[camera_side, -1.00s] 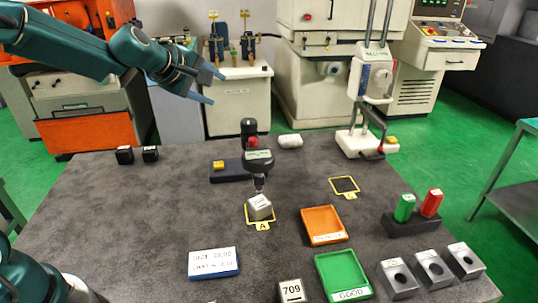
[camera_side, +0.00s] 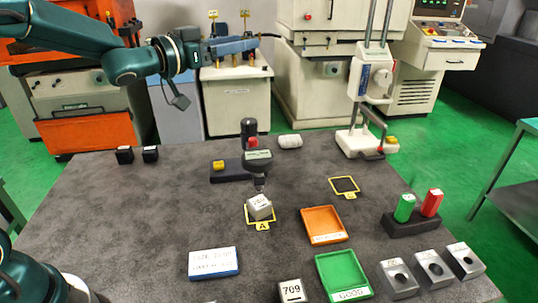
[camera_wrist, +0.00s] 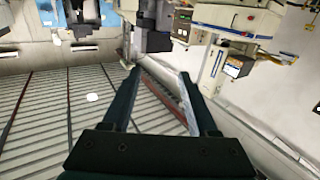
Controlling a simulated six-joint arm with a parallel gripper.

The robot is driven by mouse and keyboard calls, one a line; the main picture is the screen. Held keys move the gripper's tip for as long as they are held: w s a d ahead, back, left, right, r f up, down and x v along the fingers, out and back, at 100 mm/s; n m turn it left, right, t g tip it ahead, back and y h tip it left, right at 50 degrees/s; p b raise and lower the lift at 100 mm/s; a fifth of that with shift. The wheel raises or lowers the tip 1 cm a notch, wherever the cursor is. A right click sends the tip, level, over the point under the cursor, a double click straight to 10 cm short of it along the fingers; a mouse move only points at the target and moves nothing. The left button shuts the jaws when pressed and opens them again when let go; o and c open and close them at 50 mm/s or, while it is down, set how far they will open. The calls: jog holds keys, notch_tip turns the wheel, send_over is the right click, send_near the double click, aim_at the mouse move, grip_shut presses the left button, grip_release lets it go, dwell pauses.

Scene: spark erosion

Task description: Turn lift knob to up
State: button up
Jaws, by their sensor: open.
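My gripper (camera_side: 252,44) is raised high at the back left in the side view, with its fingers pointing right, well above the table. In the wrist view my gripper (camera_wrist: 158,74) has its two dark fingers apart, with nothing held between them. I cannot pick out the lift knob for certain. A dark gauge stand (camera_side: 258,158) with a red part (camera_side: 253,143) stands at the middle back of the table, over a small metal block (camera_side: 260,207) in yellow square A. A white column instrument (camera_side: 375,80) stands behind and to the right. My gripper touches neither.
An orange tray (camera_side: 346,235), a green tray (camera_side: 322,262), a block (camera_side: 292,291) marked 709 and a white-topped sign block (camera_side: 213,275) lie toward the front. Red (camera_side: 432,202) and green (camera_side: 404,208) cylinders stand right.

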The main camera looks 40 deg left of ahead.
aim_at(242, 127)
notch_tip(242, 127, down, 18)
jog(key=shift+d+f, duration=0.1)
jog(key=shift+x, duration=2.5)
grip_shut()
jog(key=shift+n+y, duration=0.6)
jog(key=shift+y, duration=0.5)
grip_release()
